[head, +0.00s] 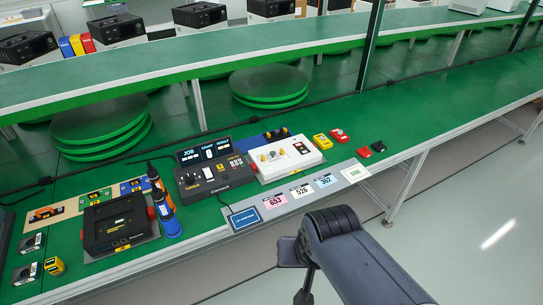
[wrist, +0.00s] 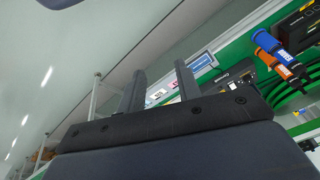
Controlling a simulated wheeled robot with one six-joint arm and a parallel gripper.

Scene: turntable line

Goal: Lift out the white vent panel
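I cannot make out a white vent panel for certain in either view. The nearest white thing is a box with knobs and a dark switch (head: 286,157) on the green bench in the head view; I see no clear vent slots on it. A black device (head: 117,222) sits on a grey plate at the left of the bench. My gripper (wrist: 160,68) is open and empty in the wrist view, its two fingers apart. In the head view my arm hangs in front of the bench, over the floor, away from these things; the fingers are not clear there.
A dark control box (head: 209,177) with a JOB display stands left of the white box. A grey strip with coloured number cards (head: 301,190) lies along the front edge.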

